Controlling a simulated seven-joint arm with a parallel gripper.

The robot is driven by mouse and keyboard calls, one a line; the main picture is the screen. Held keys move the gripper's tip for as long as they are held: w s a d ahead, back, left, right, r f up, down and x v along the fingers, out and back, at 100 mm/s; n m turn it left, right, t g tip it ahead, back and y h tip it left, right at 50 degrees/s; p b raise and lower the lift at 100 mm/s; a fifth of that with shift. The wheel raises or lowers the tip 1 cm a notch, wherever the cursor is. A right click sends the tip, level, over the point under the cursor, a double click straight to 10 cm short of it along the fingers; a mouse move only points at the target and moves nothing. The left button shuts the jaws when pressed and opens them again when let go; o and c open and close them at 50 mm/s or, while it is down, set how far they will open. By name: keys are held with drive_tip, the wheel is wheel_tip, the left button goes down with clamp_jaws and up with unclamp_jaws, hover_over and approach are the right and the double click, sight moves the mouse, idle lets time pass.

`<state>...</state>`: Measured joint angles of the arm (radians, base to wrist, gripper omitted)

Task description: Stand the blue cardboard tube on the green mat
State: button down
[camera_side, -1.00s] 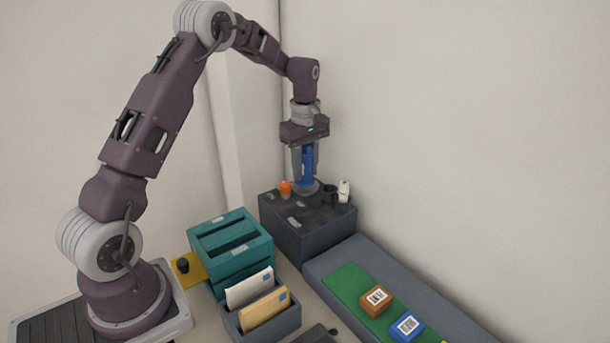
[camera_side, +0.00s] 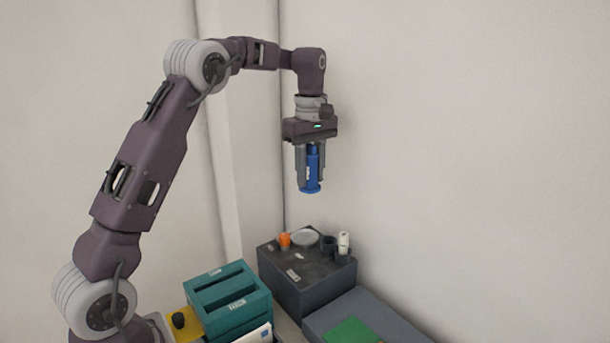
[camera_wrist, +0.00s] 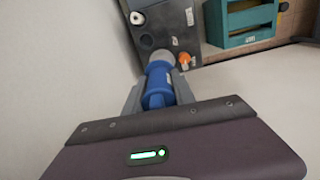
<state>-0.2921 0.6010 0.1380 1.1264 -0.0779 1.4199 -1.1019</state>
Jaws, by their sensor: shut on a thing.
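The blue cardboard tube (camera_side: 311,172) is upright between the fingers of my gripper (camera_side: 309,180), which is shut on it. The tube hangs in the air, well above the dark grey block. In the wrist view the tube (camera_wrist: 158,86) shows between both fingers of my gripper (camera_wrist: 159,97). The green mat (camera_side: 352,331) lies on the long grey ledge at the bottom of the side view. Only its far end shows, cut off by the picture's lower edge, to the right of and far below the tube.
A wall rises behind.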

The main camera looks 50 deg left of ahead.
drive_tip(key=s+d+m, duration=0.3)
drive_tip(key=s+d, duration=0.1)
drive_tip(key=d, duration=0.8)
drive_tip(key=s+d+m, duration=0.3)
drive_tip(key=d, duration=0.8)
wheel_tip(320, 180, down, 21)
drive_tip(key=shift+r, duration=0.1)
idle(0.9)
drive_tip(key=shift+f, duration=0.55)
drive_tip(key=c, duration=1)
unclamp_jaws()
drive_tip(key=shift+o, duration=0.2)
